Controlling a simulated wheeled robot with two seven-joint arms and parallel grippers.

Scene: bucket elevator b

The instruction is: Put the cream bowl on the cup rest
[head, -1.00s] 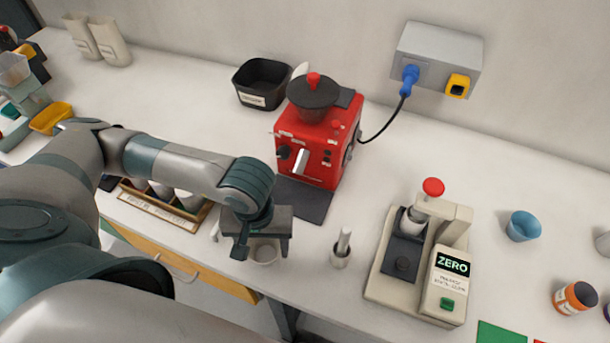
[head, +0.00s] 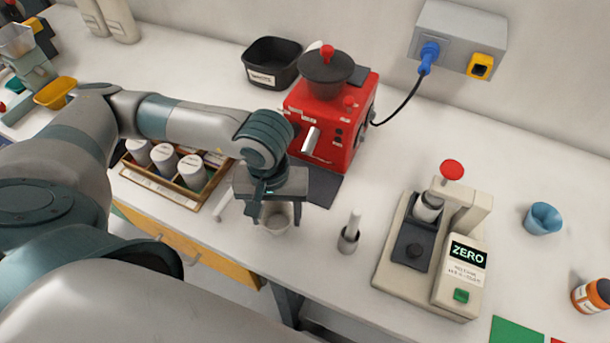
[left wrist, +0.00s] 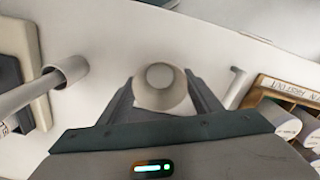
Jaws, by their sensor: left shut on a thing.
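The cream bowl (head: 276,222) is between the fingers of my left gripper (head: 275,213), near the table's front edge in the head view. My left gripper is shut on it, and the fingers and wrist hide part of it. In the left wrist view the bowl (left wrist: 160,90) shows between the two dark fingers, with its round bottom or inside facing the camera. A flat dark plate (head: 322,186) lies in front of the red machine (head: 327,120), behind my gripper. I cannot tell for sure whether this plate is the cup rest. My right gripper is not seen.
A black bin (head: 272,66) stands behind.

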